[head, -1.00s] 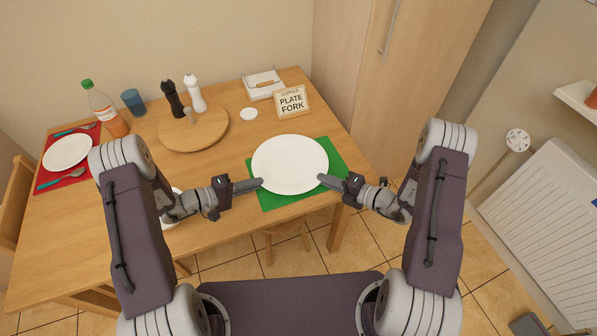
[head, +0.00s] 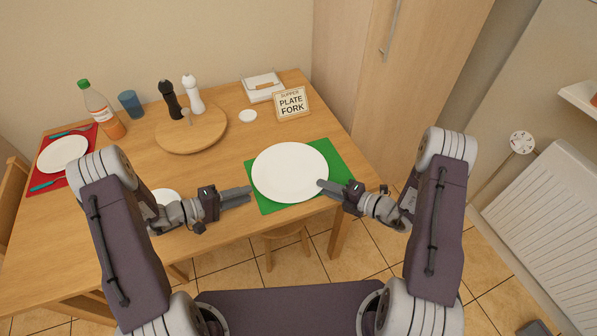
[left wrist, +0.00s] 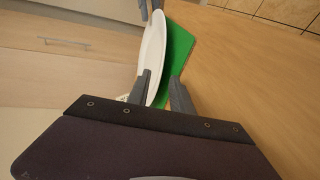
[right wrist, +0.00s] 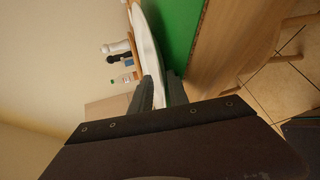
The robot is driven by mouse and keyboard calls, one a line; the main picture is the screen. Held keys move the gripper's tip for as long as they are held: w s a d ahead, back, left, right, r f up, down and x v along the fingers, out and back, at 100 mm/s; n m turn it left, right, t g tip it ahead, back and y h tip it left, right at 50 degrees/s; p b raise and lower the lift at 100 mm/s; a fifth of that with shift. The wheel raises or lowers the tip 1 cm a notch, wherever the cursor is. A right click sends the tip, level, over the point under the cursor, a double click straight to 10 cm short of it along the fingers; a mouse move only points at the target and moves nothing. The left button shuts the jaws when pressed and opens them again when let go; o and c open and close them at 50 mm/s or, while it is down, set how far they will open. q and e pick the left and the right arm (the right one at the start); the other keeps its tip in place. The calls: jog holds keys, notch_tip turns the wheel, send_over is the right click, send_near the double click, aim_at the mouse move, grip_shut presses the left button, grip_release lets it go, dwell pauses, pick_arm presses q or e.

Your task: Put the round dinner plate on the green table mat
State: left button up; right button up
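The round white dinner plate (head: 290,172) lies flat over the green table mat (head: 334,153); green shows on both sides of it. In the left wrist view the plate (left wrist: 152,50) sits close against the mat (left wrist: 180,50). My left gripper (head: 249,193) is open and empty, its tips just off the plate's left rim. My right gripper (head: 321,186) is at the plate's right front rim. In the right wrist view its fingers are apart, with the plate's rim (right wrist: 150,50) between them. The underside of the plate is hidden.
A sign reading "SUPPER PLATE FORK" (head: 292,103) stands behind the mat. A round board (head: 192,134) with two mills is at back left. A bottle (head: 102,110), a blue cup (head: 131,104) and a red mat (head: 38,178) with a plate are further left.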

pick_arm(q)
jog(key=shift+v, duration=2.2)
